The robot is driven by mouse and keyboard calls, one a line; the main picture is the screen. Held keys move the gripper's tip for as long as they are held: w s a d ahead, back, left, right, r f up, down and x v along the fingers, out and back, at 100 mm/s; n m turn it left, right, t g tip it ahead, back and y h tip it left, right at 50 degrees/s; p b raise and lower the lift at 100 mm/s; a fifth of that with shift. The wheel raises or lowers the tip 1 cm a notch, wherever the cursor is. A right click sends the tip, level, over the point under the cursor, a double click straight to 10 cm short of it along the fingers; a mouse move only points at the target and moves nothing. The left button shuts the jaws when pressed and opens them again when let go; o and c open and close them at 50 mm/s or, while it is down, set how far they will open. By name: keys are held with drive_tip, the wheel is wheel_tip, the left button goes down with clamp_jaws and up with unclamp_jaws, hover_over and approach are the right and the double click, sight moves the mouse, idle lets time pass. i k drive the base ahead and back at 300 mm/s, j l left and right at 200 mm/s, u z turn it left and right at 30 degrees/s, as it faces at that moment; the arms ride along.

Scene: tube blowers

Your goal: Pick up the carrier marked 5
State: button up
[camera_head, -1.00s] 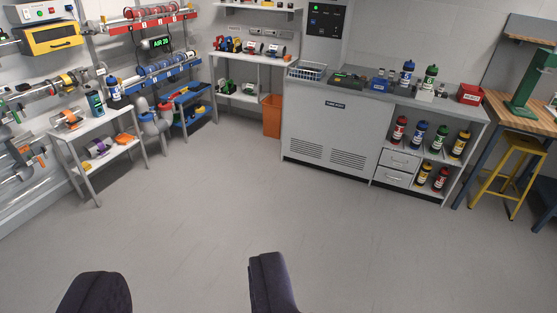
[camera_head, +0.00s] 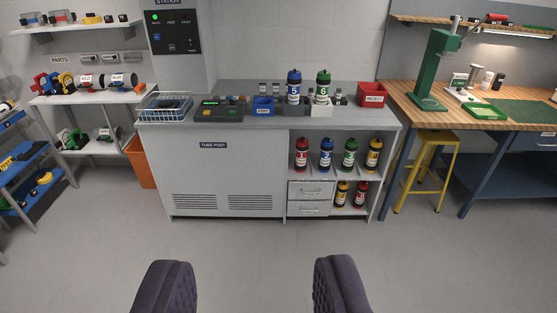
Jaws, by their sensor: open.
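The carrier marked 5 (camera_head: 293,88) is a blue bottle-shaped canister with a white number band. It stands upright on the grey counter (camera_head: 240,126) of the tube post cabinet. The green carrier marked 6 (camera_head: 323,88) stands close on its right. Their bases are at small grey holders, but I cannot tell how they are seated. My gripper (camera_head: 250,285) is open and empty, low in the picture over the floor, well short of the cabinet.
A blue bin (camera_head: 263,107), a wire basket (camera_head: 165,107) and a red bin (camera_head: 371,94) share the counter. More carriers (camera_head: 327,154) stand on shelves below. A yellow stool (camera_head: 432,165) and workbench are right, an orange bin (camera_head: 141,160) left. The floor ahead is clear.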

sight(294, 82)
drive_tip(key=i+z, duration=0.15)
drive_tip(key=i, duration=0.55)
drive_tip(key=i+z, duration=0.1)
drive_tip(key=i, duration=0.55)
drive_tip(key=i+j+z, duration=0.15)
drive_tip(key=i, duration=0.55)
drive_tip(key=i+j+z, duration=0.1)
drive_tip(key=i, duration=0.55)
drive_tip(key=i+u, duration=0.1)
drive_tip(key=i, duration=0.35)
drive_tip(key=i+l+u, duration=0.1)
drive_tip(key=i, duration=0.4)
drive_tip(key=i+l+u, duration=0.1)
drive_tip(key=i, duration=0.35)
drive_tip(key=i+l+u, duration=0.1)
drive_tip(key=i, duration=0.35)
drive_tip(key=l, duration=0.1)
